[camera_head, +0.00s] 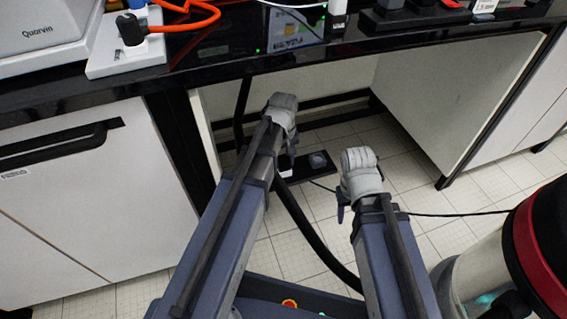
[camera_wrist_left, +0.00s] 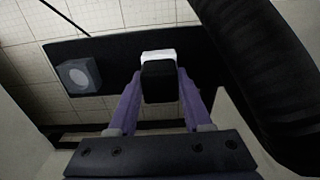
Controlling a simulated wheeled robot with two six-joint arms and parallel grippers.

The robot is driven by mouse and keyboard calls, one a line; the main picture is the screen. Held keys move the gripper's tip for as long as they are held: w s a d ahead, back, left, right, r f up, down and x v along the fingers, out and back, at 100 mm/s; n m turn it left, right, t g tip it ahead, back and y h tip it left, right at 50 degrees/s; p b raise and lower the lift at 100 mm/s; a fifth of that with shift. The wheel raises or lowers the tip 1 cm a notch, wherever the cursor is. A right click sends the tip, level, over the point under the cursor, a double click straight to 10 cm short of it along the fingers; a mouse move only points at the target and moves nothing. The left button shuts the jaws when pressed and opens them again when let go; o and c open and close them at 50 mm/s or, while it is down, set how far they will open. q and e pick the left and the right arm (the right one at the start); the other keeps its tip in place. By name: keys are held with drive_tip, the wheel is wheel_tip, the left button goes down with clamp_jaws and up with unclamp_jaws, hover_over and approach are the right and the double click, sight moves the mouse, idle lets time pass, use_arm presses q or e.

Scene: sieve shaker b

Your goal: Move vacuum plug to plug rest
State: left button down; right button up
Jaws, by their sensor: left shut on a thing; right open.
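My left gripper (camera_wrist_left: 158,88) is shut on a small black and white plug (camera_wrist_left: 158,62), seen between its purple fingers in the left wrist view. The plug is over or at the edge of a dark flat board (camera_wrist_left: 115,52); I cannot tell whether it touches it. A grey square block with a round face (camera_wrist_left: 78,76) sits on the board, left of the plug, apart from it. In the head view, the board (camera_head: 300,178) and block (camera_head: 318,161) lie on the floor under the bench. Which part is the plug rest is unclear. My right gripper (camera_head: 342,207) is open, mostly hidden by its wrist.
A thick black hose (camera_wrist_left: 262,75) runs close beside my left gripper, and across the floor in the head view (camera_head: 305,232). A thin black cable (camera_head: 450,214) lies to the right. The bench edge (camera_head: 340,55) overhangs. A red-and-black vacuum (camera_head: 535,250) stands at right.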

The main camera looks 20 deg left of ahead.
sight(283, 158)
use_arm(q)
drive_tip(key=shift+r, duration=0.15)
idle(0.3)
drive_tip(key=shift+r+p, duration=2.85)
drive_tip(key=shift+p, duration=0.15)
drive_tip(key=shift+r, duration=0.15)
drive_tip(key=shift+r+p, duration=1.4)
drive_tip(key=shift+p, duration=0.15)
drive_tip(key=shift+f, duration=0.1)
